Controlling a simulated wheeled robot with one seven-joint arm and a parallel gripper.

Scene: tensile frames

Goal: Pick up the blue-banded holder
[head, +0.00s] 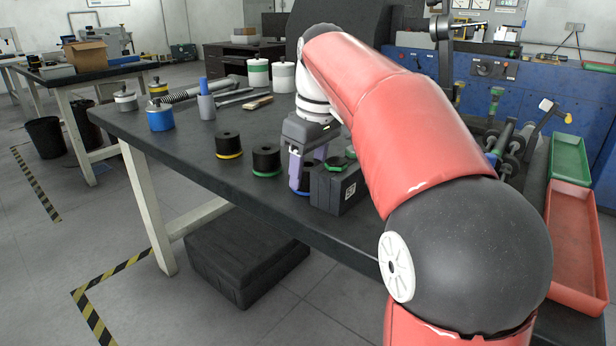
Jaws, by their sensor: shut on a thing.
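My gripper (299,181) points down at the front edge of the dark workbench (185,150), with its lavender fingers shut around a dark cylindrical holder (311,163). The fingers cover much of this holder; a little blue shows low down, in line with the blue-banded holder. I cannot tell whether its base touches the bench. To the left stand a black holder with a yellow band (228,145) and a black holder with a green band (266,159), both upright and apart from the gripper.
A black box (338,188) with green parts on top stands close to the gripper's right. A blue-sided canister (160,117), a pen cup (206,105) and tools lie farther back left. A red tray (574,240) and a green tray (570,160) are at the right.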

